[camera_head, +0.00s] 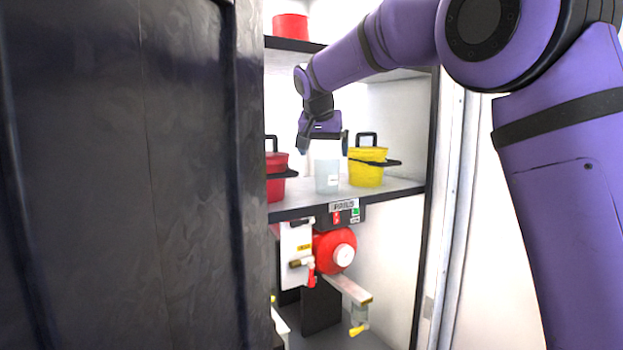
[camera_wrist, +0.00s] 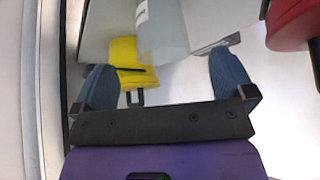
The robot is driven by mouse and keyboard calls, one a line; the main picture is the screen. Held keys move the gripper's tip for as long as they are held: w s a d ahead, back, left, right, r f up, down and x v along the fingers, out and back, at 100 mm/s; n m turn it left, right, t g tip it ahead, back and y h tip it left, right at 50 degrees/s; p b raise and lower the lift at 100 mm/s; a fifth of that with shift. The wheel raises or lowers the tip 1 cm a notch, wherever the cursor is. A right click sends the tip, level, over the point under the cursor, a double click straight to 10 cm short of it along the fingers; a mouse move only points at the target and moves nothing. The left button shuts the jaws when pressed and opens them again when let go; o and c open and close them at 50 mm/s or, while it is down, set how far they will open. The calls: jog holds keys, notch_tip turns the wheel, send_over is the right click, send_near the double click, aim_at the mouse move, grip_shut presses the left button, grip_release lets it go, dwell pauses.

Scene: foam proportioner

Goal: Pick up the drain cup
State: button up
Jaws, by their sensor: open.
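A pale translucent cup (camera_head: 327,176) with a small white label stands upright on the shelf, between a red pot and a yellow pot; I take it to be the drain cup. My gripper (camera_head: 324,147) is open above the cup's rim, one finger to each side in the head view. In the wrist view the cup (camera_wrist: 164,28) shows beyond the gap between the blue fingertips (camera_wrist: 163,84), with nothing held. I cannot tell whether a finger touches the cup.
The yellow pot (camera_head: 366,170) stands close right of the cup, its black handle raised. The red pot (camera_head: 276,178) stands left. The shelf (camera_head: 400,187) has a dark front edge; red valve equipment (camera_head: 335,250) sits below. A dark panel (camera_head: 130,180) blocks the left side.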

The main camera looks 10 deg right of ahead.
aim_at(327, 167)
jog(key=x, duration=0.7)
jog(key=shift+w+d+f, duration=0.1)
jog(key=shift+w, duration=0.2)
jog(key=c, duration=0.9)
jog(key=shift+c, duration=0.2)
jog(key=shift+r, duration=0.25)
